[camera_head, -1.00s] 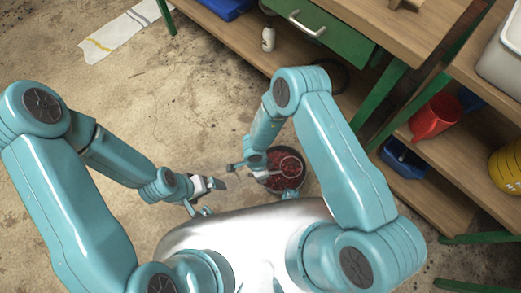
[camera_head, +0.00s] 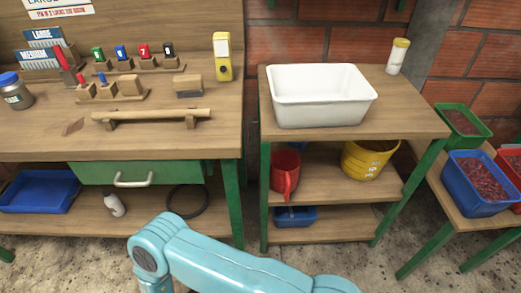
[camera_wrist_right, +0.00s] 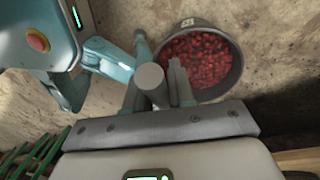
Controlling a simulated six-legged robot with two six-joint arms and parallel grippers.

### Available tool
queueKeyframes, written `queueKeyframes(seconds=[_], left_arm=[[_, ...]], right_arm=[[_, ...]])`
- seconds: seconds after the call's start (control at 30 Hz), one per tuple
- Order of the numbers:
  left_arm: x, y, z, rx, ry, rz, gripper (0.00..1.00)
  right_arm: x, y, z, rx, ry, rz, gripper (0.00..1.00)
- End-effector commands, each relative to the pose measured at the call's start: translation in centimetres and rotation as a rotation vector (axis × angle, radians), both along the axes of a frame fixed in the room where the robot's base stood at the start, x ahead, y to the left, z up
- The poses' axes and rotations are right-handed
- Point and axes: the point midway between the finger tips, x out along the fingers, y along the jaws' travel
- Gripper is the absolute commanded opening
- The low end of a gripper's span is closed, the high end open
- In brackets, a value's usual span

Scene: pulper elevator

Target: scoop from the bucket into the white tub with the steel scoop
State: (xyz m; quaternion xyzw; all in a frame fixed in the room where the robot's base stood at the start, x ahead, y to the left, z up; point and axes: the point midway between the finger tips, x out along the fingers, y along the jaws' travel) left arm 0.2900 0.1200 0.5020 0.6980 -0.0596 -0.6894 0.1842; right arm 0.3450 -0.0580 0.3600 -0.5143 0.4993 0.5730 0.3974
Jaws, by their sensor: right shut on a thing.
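The white tub (camera_head: 318,112) stands on the top of the wooden shelf stand in the head view, and its visible inside looks empty. The bucket (camera_wrist_right: 238,66) stands on the floor in the right wrist view, holding many red fruits. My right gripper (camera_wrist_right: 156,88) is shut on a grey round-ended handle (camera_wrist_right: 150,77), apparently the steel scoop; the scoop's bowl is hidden. The gripper is close beside the bucket in that view. Teal arm parts of mine show at upper left there, but I cannot make out my left gripper's fingers.
A capped jar (camera_head: 397,56) stands behind the tub at right. Below are a red jug (camera_head: 285,174), a yellow bucket (camera_head: 366,160) and a blue bin (camera_head: 296,216). A workbench (camera_head: 215,135) is left; fruit-filled crates (camera_head: 480,182) stand right.

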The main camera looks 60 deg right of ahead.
Motion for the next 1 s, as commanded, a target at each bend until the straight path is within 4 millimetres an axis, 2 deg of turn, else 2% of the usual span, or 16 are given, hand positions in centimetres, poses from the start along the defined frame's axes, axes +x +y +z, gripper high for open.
queueKeyframes(seconds=[0.77, 0.87, 1.0], left_arm=[[0.0, 0.0, -0.1, 0.0, 0.0, 0.0, 1.0], [0.0, 0.0, -0.9, 0.0, 0.0, 0.0, 1.0], [0.0, 0.0, -3.1, 0.0, 0.0, 0.0, 1.0]], right_arm=[[0.0, 0.0, -0.1, -0.001, 0.0, 0.0, 0.0], [0.0, 0.0, -1.0, -0.001, 0.0, 0.0, 0.0], [0.0, 0.0, -3.6, 0.0, 0.001, -0.001, 0.0]])
